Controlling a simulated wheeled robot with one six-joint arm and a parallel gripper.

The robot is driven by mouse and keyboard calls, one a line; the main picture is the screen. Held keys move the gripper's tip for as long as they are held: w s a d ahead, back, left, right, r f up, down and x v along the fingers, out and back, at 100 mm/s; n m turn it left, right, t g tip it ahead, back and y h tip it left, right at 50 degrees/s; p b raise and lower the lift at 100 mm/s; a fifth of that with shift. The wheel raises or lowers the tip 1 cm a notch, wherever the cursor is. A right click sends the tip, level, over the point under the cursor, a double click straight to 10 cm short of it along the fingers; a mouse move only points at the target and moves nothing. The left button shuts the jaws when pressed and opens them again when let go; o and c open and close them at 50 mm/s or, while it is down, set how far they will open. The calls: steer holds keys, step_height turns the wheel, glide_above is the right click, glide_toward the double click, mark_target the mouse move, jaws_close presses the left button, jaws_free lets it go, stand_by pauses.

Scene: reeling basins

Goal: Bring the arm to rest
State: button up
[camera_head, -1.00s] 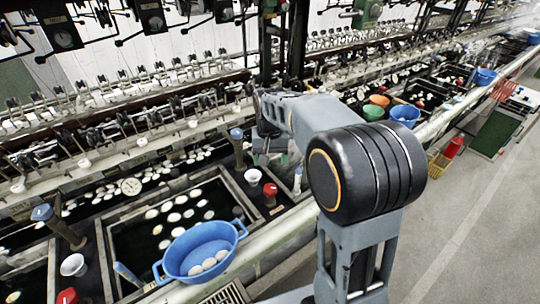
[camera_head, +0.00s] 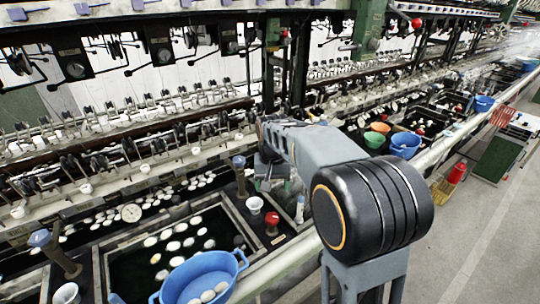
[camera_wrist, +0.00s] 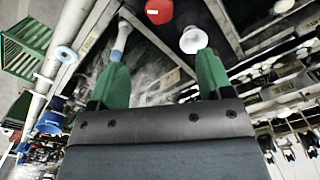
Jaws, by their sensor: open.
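My gripper (camera_wrist: 163,78) shows in the wrist view with two green fingers spread wide apart and nothing between them. Past the fingertips in that view are a red knob (camera_wrist: 159,11), a white cup (camera_wrist: 193,40) and a blue-and-white handle (camera_wrist: 122,38). In the head view my arm (camera_head: 325,150) is bent and reaches over the basin edge. The gripper end lies behind the arm there, and its fingers are mostly hidden.
A blue basket (camera_head: 200,272) holding several pale cocoons sits on the near basin's edge. A red knob (camera_head: 272,222) and white cup (camera_head: 254,205) stand left of my arm. Blue, orange and green bowls are farther right.

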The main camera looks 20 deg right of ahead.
steer(key=s+n+t, duration=0.3)
steer(key=s+t, duration=0.1)
steer(key=s, duration=1.3)
steer(key=shift+f, duration=0.35)
steer(key=shift+s, duration=0.1)
stand_by(5.8)
